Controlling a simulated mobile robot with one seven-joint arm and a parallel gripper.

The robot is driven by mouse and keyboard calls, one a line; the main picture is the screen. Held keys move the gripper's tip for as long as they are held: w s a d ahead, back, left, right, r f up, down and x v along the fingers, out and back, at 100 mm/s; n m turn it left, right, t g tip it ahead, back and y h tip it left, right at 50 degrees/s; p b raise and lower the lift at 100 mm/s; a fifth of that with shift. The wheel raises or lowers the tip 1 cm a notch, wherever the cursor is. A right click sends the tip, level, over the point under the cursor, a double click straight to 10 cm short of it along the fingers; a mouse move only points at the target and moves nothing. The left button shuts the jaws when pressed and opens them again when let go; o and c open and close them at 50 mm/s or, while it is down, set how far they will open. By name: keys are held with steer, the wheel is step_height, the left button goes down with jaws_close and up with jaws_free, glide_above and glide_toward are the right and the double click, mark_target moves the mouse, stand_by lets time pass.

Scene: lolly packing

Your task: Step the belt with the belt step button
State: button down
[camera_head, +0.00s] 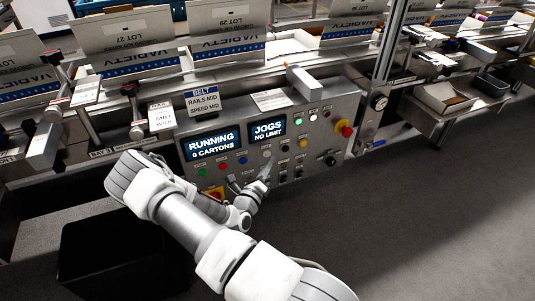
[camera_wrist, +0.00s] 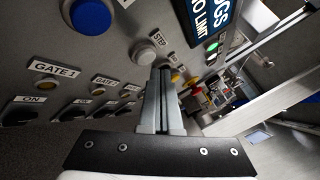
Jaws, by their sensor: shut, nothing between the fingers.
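The belt step button is a round light-grey button (camera_wrist: 145,53) beside a STEP label (camera_wrist: 158,39) on the grey control panel (camera_head: 325,114). My gripper (camera_wrist: 162,72) is shut and empty. Its fingertips lie just below and right of the step button in the wrist view, close to the panel. I cannot tell whether they touch it. In the head view my gripper (camera_head: 267,168) points at the panel, below the JOGS display (camera_head: 267,130), which reads NO LIMIT. The other display (camera_head: 213,144) reads RUNNING, 0 CARTONS.
A big blue button (camera_wrist: 89,15) and several GATE switches sit left of my gripper in the wrist view. A red knob (camera_head: 346,129) is at the panel's right. VARIETY cartons (camera_head: 125,44) stand along the belt behind. A black bin (camera_head: 110,258) is at lower left.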

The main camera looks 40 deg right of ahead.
steer(key=shift+s, duration=0.1)
steer(key=s+p, duration=0.1)
steer(key=s, duration=0.1)
steer(key=s+a+p, duration=0.1)
steer(key=s, duration=0.1)
steer(key=shift+s+a, duration=0.1)
steer(key=shift+s, duration=0.25)
stand_by(0.8)
steer(key=s+a+r+m+g+y, duration=0.1)
steer(key=s+a+r+m+g, duration=0.1)
steer(key=s+r+m+g, duration=0.5)
steer(key=s+a+r+m+g+y, duration=0.1)
steer(key=a+r+m+g+y, duration=0.1)
steer(key=r+m+g, duration=0.9)
steer(key=s+a+r+m+t+y, duration=0.5)
steer(key=a+r+m+t+y, duration=0.3)
steer(key=a, duration=0.3)
steer(key=s+a+r+m+t+y, duration=0.55)
steer(key=a+r+m, duration=0.3)
steer(key=a, duration=0.25)
step_height(320, 180, up, 21)
steer(key=p, duration=2.1)
steer(key=shift+w+d, duration=0.35)
steer(key=shift+w, duration=0.1)
